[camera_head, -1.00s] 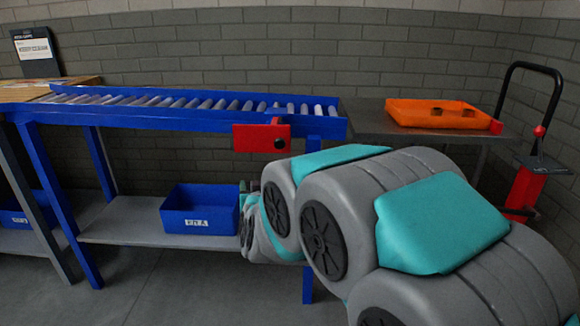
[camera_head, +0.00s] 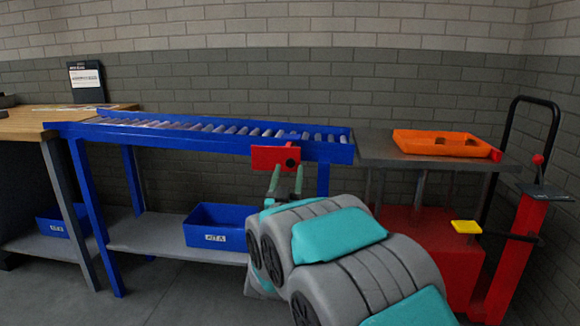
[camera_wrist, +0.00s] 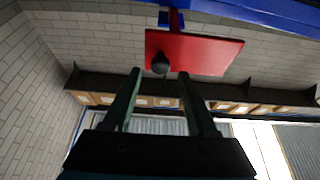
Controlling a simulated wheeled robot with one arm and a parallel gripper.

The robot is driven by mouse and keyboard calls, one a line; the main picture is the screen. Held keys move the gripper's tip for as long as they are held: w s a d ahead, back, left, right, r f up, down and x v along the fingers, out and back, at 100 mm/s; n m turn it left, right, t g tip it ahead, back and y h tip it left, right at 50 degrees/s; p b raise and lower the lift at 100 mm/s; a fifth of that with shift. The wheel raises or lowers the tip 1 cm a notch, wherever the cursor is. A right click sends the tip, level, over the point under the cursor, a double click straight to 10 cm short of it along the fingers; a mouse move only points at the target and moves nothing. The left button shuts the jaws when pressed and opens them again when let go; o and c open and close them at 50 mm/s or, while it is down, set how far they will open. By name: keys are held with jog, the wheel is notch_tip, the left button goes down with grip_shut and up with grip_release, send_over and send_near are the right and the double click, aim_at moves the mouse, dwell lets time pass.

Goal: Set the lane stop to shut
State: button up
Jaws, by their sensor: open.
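The lane stop is a red plate (camera_head: 268,157) with a dark round knob (camera_head: 290,163), on the front side of the blue roller lane (camera_head: 215,142) near its right end. In the wrist view the red plate (camera_wrist: 205,52) hangs below the blue rail, with the knob (camera_wrist: 160,65) at its lower left. My gripper (camera_head: 287,172) is just below the plate, its two greenish fingers pointing up. In the wrist view the fingers (camera_wrist: 158,85) are apart and empty, with the knob above and between their tips. I cannot tell whether they touch it.
A grey table (camera_head: 375,150) at the lane's right end holds an orange tray (camera_head: 440,143). A red cart (camera_head: 515,240) with a black handle stands at the right. A blue bin (camera_head: 215,232) sits on the lower shelf. A wooden bench (camera_head: 25,124) is at the left.

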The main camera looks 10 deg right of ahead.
aim_at(290, 164)
jog(key=shift+x, duration=1.5)
jog(key=shift+f, duration=0.1)
grip_shut()
